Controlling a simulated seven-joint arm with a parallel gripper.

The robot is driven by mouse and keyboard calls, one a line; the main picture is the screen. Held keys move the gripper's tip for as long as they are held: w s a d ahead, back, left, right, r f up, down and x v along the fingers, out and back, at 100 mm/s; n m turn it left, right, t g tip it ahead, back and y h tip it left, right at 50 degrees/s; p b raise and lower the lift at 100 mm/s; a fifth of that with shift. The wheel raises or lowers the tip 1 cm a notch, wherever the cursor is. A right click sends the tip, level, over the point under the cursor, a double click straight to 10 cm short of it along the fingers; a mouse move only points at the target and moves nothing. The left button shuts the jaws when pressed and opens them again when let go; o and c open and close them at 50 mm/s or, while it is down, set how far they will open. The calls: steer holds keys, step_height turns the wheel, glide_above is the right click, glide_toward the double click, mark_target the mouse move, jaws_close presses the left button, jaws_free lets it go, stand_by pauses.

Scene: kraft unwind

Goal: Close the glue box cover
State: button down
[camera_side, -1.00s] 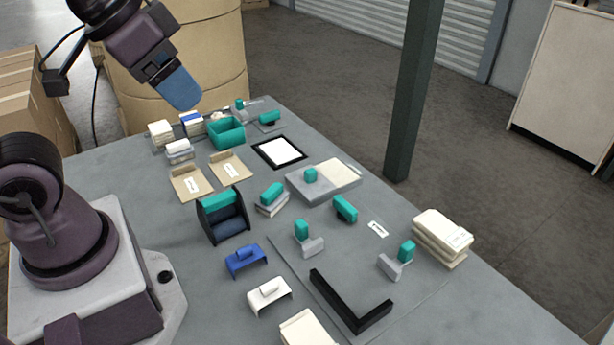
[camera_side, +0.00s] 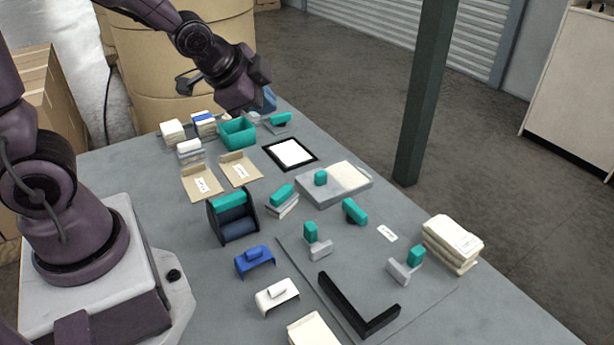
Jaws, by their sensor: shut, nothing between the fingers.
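A low grey box (camera_side: 318,194) lies at the middle right of the table. A teal knob (camera_side: 321,177) stands on its grey top, and a cream surface (camera_side: 346,176) shows beside the knob. This looks like the glue box with its cover partly open, but I cannot tell for certain. My gripper (camera_side: 268,101) is at the far end of the table, well away from this box. Its blue fingers are shut and empty, partly hidden behind my wrist.
An open teal bin (camera_side: 238,133) stands close to my gripper. A black-framed white pad (camera_side: 290,153) lies between the bin and the grey box. Teal-handled tools (camera_side: 355,211), a roller holder (camera_side: 233,217) and a black angle bar (camera_side: 357,308) occupy the nearer table.

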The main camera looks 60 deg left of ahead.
step_height(320, 180, down, 6)
steer(key=w+a+m, duration=0.2)
steer(key=w+m, duration=0.1)
steer(key=m, duration=0.1)
steer(key=m+t+h, duration=0.1)
steer(key=m+t, duration=0.1)
steer(key=m, duration=0.4)
glide_toward(316, 181)
steer(key=v, duration=0.4)
steer(key=shift+w+a+r, duration=0.2)
steer(key=shift+a, duration=0.15)
steer(key=shift+f+m, duration=0.5)
steer(key=x, duration=1)
steer(key=shift+d+r, duration=0.1)
steer(key=shift+d, duration=0.1)
steer(key=w, duration=0.8)
steer(key=shift+w, duration=0.25)
